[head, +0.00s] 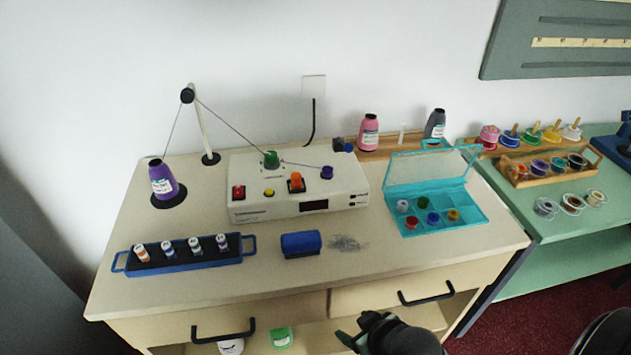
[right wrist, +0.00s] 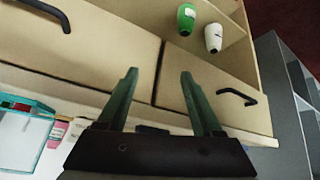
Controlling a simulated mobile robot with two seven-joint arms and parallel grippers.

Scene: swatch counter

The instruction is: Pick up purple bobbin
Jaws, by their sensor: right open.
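A small purple bobbin (head: 327,172) sits on the right part of the top of the white winding machine (head: 250,205). A thread runs from the purple thread cone (head: 163,178) at the left, over the guide post (head: 200,125), down to the machine near the bobbin. My right gripper (head: 350,338) is low at the front of the counter, before the drawers, well apart from the bobbin. In the right wrist view it (right wrist: 159,73) is open with nothing between its fingers. The bobbin is not seen in the right wrist view. My left gripper is not seen.
A blue rack (head: 185,262) of small spools, a blue block (head: 301,244) and grey thread scraps (head: 347,243) lie before the machine. An open turquoise box (head: 475,222) with several bobbins stands right. Drawer handles (head: 425,293) jut out in front.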

